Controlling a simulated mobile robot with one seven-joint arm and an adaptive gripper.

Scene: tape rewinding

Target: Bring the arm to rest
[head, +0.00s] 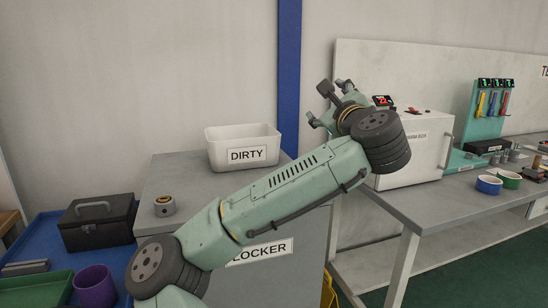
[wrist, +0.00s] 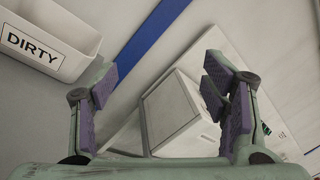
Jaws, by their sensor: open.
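My gripper (head: 324,105) is raised above the gap between the grey locker and the workbench in the head view, at the end of my green arm. In the wrist view my gripper (wrist: 163,105) has its two purple-padded fingers wide apart, with nothing between them. It is open and empty. Part of the gripper is hidden behind my wrist joint in the head view.
A white DIRTY bin (head: 228,155) stands on the grey locker (head: 190,167), left of my gripper. A white box-shaped machine (head: 415,150) stands on the workbench (head: 440,205) at right. A black toolbox (head: 98,225) and purple cup (head: 95,287) are at left.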

